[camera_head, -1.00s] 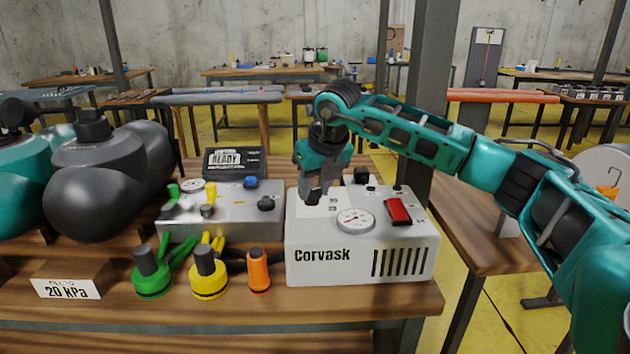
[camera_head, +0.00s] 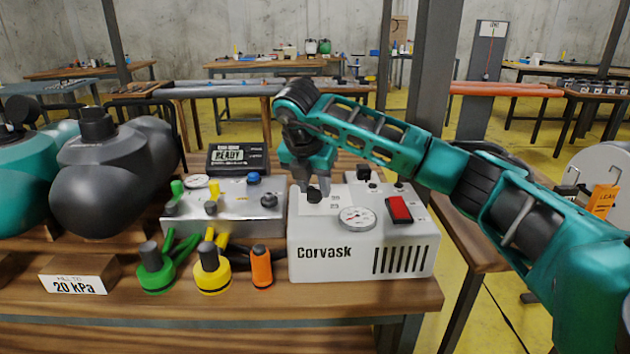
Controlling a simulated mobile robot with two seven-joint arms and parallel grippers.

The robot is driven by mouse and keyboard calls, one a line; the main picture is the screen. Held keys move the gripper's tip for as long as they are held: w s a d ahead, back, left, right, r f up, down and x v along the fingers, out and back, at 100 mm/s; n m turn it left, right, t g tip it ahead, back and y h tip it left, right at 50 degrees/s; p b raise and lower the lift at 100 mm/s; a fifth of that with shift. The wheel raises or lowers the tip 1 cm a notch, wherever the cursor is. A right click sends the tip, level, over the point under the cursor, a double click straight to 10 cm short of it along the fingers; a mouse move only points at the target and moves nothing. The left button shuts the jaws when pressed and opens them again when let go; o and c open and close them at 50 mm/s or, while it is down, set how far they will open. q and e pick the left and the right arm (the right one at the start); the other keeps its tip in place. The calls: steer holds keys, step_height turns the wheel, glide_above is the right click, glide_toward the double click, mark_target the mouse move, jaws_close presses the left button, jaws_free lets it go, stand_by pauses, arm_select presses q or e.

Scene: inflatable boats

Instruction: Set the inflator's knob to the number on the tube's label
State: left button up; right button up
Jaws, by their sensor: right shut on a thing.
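The inflator (camera_head: 340,262) is a white box marked "Corvask" on the wooden bench. It has a round gauge (camera_head: 357,217), a red switch (camera_head: 399,209) and a small black knob (camera_head: 314,196) at the left of its top. My right gripper (camera_head: 313,189) points down and is shut on this knob; the fingers partly hide it and its number marks are too small to read. The dark grey tube (camera_head: 105,185) lies at the left. The label (camera_head: 74,286) in front of it reads "20 kPa". My left gripper is not in view.
A grey box (camera_head: 235,212) with knobs and a gauge stands left of the inflator, with a black "READY" display (camera_head: 238,157) behind it. Green (camera_head: 155,270), yellow (camera_head: 211,271) and orange (camera_head: 261,268) hose fittings stand in front. A teal tube (camera_head: 22,185) is at far left.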

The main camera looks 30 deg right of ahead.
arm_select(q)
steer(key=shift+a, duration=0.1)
arm_select(e)
steer(key=shift+m, duration=0.6)
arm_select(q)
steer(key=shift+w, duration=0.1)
arm_select(e)
steer(key=shift+g, duration=0.3)
steer(key=o, duration=1)
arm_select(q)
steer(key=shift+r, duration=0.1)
arm_select(e)
steer(key=shift+o, duration=0.2)
arm_select(q)
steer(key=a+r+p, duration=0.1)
steer(key=p, duration=0.2)
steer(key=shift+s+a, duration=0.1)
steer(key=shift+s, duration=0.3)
arm_select(e)
steer(key=v, duration=1.3)
steer(key=shift+a+f, duration=0.15)
steer(key=shift+f, duration=0.05)
